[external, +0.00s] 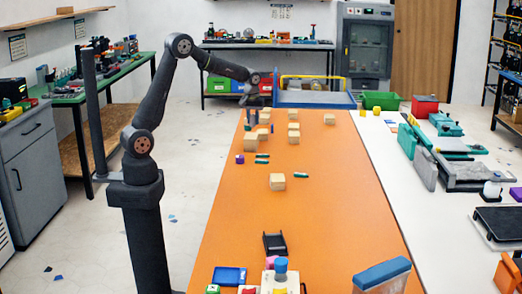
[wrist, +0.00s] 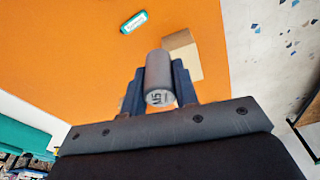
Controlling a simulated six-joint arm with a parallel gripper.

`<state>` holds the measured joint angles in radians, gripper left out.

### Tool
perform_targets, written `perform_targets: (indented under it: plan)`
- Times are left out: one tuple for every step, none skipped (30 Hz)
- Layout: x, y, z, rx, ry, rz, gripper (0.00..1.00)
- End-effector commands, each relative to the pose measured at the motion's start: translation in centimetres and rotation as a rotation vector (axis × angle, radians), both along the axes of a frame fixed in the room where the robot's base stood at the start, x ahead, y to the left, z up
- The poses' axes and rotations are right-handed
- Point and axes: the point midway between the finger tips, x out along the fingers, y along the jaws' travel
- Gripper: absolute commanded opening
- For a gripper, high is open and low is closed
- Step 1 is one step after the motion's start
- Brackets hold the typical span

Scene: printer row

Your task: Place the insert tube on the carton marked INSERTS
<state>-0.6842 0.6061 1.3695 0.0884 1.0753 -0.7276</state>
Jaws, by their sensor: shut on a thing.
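My gripper (wrist: 158,97) is shut on a grey cylinder, which looks like the insert tube (wrist: 158,72). Its pale end faces the wrist camera with small dark lettering, perhaps M5. In the external view my gripper (external: 253,103) is low over the far left part of the orange table, close to some cartons; the tube cannot be made out there. Several tan cartons stand here, among them one at the table's left (external: 250,144), one in the middle (external: 277,182) and one at the right (external: 329,119). In the wrist view a tan carton (wrist: 184,48) is partly hidden behind the tube. No INSERTS marking is readable.
A teal labelled tube (wrist: 133,22) lies on the orange table (external: 235,215); several teal pieces (external: 301,175) show there too. A purple cube (external: 239,159) is at the left edge. The table's middle is mostly clear.

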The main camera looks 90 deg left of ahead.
Motion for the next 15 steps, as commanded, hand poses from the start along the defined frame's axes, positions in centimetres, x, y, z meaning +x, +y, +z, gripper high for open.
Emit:
perform_targets:
  plan:
    - [-0.3, 1.3, -0.8, -0.001, 0.001, 0.004, 0.04]
    - [-0.5, 2.0, -1.2, -0.001, 0.001, 0.005, 0.04]
    - [-0.7, 2.8, -1.7, -0.001, 0.001, 0.003, 0.04]
    - [-0.9, 3.4, -2.2, -0.001, 0.001, 0.003, 0.04]
    - [-1.0, 4.0, -2.5, -0.001, 0.001, 0.004, 0.04]
    - [-1.2, 4.7, -2.9, 0.0, 0.0, 0.002, 0.04]
    - [-1.3, 5.2, -3.2, 0.0, 0.0, 0.002, 0.04]
    - [-1.4, 5.6, -3.4, 0.0, 0.0, 0.002, 0.04]
    - [-1.5, 6.0, -3.7, 0.001, 0.0, 0.002, 0.04]
    - [-1.5, 6.3, -3.8, 0.001, -0.001, 0.001, 0.04]
    - [-1.6, 6.4, -4.0, 0.001, -0.001, 0.0, 0.04]
    - [-1.6, 6.6, -4.1, 0.001, -0.001, -0.001, 0.04]
    - [-1.6, 6.7, -4.2, 0.001, -0.001, -0.001, 0.04]
    - [-1.6, 6.8, -4.3, 0.001, -0.001, -0.001, 0.04]
    - [-1.6, 6.8, -4.6, 0.0, 0.0, -0.001, 0.04]
